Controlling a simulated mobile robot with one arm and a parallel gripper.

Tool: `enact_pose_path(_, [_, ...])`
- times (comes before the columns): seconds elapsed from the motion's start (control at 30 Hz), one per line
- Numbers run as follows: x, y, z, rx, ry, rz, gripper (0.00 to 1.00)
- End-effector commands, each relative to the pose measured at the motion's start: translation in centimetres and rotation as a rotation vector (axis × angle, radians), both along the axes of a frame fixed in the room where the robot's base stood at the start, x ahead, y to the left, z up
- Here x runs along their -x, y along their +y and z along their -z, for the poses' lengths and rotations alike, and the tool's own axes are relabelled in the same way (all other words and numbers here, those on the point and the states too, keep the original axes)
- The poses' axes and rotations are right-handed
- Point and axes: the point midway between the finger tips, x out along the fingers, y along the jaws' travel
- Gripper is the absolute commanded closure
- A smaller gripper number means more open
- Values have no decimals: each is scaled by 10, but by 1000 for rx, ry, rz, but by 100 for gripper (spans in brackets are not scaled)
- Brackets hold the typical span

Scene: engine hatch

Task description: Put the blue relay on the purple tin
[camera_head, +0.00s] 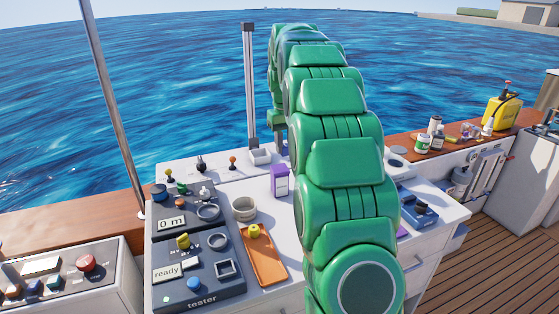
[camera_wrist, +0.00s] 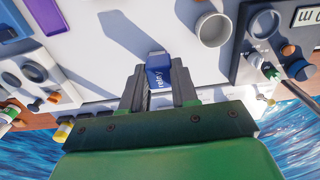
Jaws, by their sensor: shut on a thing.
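My gripper (camera_wrist: 159,67) is shut on the blue relay (camera_wrist: 157,79) in the wrist view. The relay has a pale end and white lettering, and sits between the fingertips. My arm's green links hide much of the right side. I cannot tell the exact gap between relay and tin.
A beige cup (camera_head: 243,209) stands left of the tin. The orange tray (camera_head: 266,268) holds a yellow piece. The dark tester panel (camera_head: 205,295) lies left. Right of my arm are a blue device (camera_head: 420,214) and a flat purple piece, clearer in the wrist view (camera_wrist: 48,16).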

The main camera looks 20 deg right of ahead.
Motion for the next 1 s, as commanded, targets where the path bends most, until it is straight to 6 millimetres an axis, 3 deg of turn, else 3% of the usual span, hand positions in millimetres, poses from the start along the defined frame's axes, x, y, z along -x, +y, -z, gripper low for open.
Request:
enact_pose_path(0.67, [-60,-14,29,0,-1,-1,100])
enact_pose_path(1.0, [-87,-20,64,-1,1,-2,100])
